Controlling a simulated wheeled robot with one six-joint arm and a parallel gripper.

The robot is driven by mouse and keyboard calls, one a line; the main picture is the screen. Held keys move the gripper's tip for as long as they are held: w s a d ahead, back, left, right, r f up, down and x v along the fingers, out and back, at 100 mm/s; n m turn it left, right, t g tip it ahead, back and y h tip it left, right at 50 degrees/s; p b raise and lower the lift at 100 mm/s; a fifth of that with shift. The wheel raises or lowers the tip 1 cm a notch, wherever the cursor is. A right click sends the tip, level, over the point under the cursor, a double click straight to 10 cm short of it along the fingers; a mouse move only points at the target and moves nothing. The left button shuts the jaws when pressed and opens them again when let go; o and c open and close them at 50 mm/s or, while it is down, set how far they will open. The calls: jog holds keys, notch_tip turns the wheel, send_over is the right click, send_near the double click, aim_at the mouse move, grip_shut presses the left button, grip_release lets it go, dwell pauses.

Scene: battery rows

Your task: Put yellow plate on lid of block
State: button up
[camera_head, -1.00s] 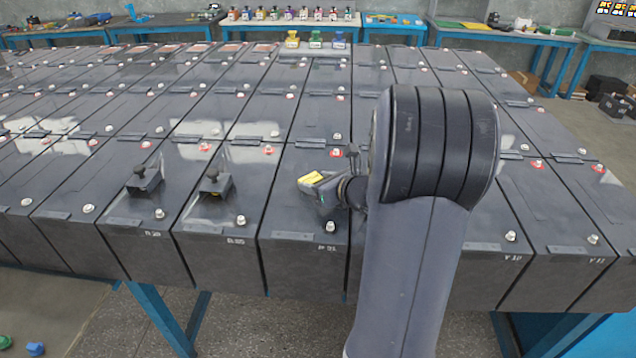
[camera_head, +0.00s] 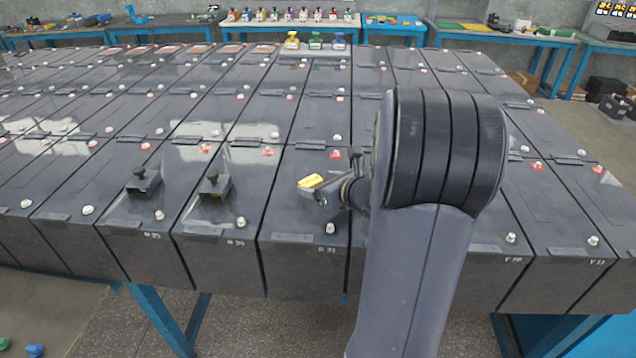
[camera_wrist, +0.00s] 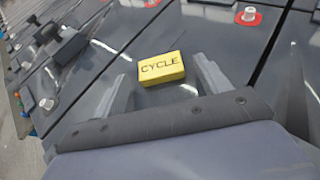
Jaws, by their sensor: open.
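The yellow plate (camera_head: 311,181), marked "CYCLE", is on the dark top of a grey block (camera_head: 300,215) just left of my arm. In the wrist view the yellow plate (camera_wrist: 161,68) appears to lie flat on the block's lid, between the fingers of my gripper (camera_wrist: 164,76). The fingers are spread, with a gap visible on each side of the plate. In the head view my gripper (camera_head: 325,188) is small and partly hidden by my wrist, so exact contact there is unclear.
Two blocks to the left carry black knobbed pieces (camera_head: 142,181) and (camera_head: 214,186) on their lids. Bolts with red marks stick up from the block tops. Yellow, green and blue bottles (camera_head: 315,40) stand at the far edge. My arm hides the blocks behind it.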

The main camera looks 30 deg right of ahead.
jog(key=v, duration=1.1)
jog(key=shift+a, duration=0.1)
jog(key=x, duration=1.1)
jog(key=shift+w+f, duration=0.25)
jog(key=shift+w, duration=0.25)
jog(key=shift+r, duration=1.35)
jog(key=shift+f, duration=0.1)
